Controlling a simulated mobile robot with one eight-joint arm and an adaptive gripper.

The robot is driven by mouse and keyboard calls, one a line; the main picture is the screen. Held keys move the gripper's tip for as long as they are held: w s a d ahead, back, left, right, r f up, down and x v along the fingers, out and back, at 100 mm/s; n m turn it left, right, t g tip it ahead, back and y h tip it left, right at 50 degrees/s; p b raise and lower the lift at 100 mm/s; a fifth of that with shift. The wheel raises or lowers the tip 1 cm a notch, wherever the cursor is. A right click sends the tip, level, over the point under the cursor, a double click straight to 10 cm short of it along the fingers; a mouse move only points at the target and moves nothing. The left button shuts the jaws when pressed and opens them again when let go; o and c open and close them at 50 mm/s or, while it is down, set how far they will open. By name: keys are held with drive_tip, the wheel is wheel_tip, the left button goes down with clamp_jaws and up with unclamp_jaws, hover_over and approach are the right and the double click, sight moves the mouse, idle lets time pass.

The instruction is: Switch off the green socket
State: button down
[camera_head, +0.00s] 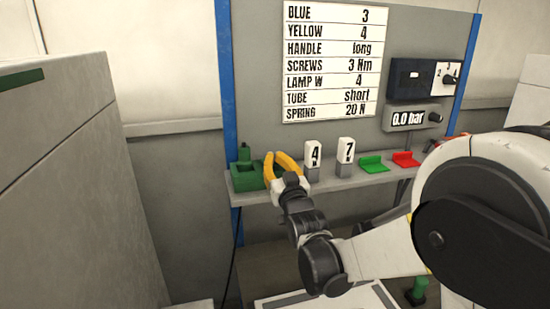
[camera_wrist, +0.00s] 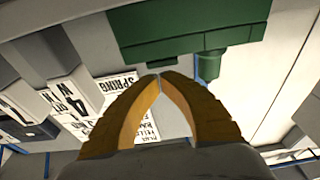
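The green socket (camera_head: 246,178) is a dark green block at the left end of the shelf, with a short green knob (camera_head: 244,153) standing up on it. In the wrist view the socket (camera_wrist: 185,32) fills the top middle, and its round knob (camera_wrist: 209,66) sticks out at the right. My gripper (camera_head: 275,156) has yellow fingers and is just right of the socket. In the wrist view the fingertips (camera_wrist: 160,76) meet with nothing seen between them, close to the socket's edge. I cannot tell whether they touch it.
White blocks marked 4 (camera_head: 313,154) and 7 (camera_head: 346,151) stand on the shelf (camera_head: 330,183) right of my gripper. A green holder (camera_head: 372,164) and a red holder (camera_head: 406,159) follow. A label board (camera_head: 331,62) hangs behind, with a pressure display (camera_head: 410,119) at right.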

drive_tip(key=shift+f, duration=0.1)
drive_tip(key=f+b, duration=0.1)
drive_tip(key=t+b, duration=0.1)
drive_tip(key=b, duration=0.1)
drive_tip(key=shift+s+f, duration=0.2)
drive_tip(key=shift+f, duration=0.2)
wheel_tip(320, 180, up, 5)
drive_tip(key=p, duration=0.4)
drive_tip(key=f+v, duration=0.2)
drive_tip(key=v, duration=0.8)
drive_tip(key=shift+f+y+b, duration=0.3)
drive_tip(key=shift+w+d, duration=0.1)
drive_tip(key=shift+d, duration=0.1)
drive_tip(key=s+d+f+g+h, duration=0.1)
drive_tip(key=s+d+f+g, duration=0.3)
drive_tip(key=s, duration=0.5)
drive_tip(key=s+d+f+m+g+h, duration=0.1)
drive_tip(key=s+d+f+g+h, duration=0.1)
drive_tip(key=s, duration=0.7)
drive_tip(key=s+d+f+m+g+h, duration=0.1)
drive_tip(key=s+d+f+g, duration=0.4)
drive_tip(key=s, duration=0.4)
drive_tip(key=f+g, duration=0.1)
drive_tip(key=g, duration=0.1)
drive_tip(key=shift+s+d+g+b, duration=0.35)
drive_tip(key=shift+g, duration=0.05)
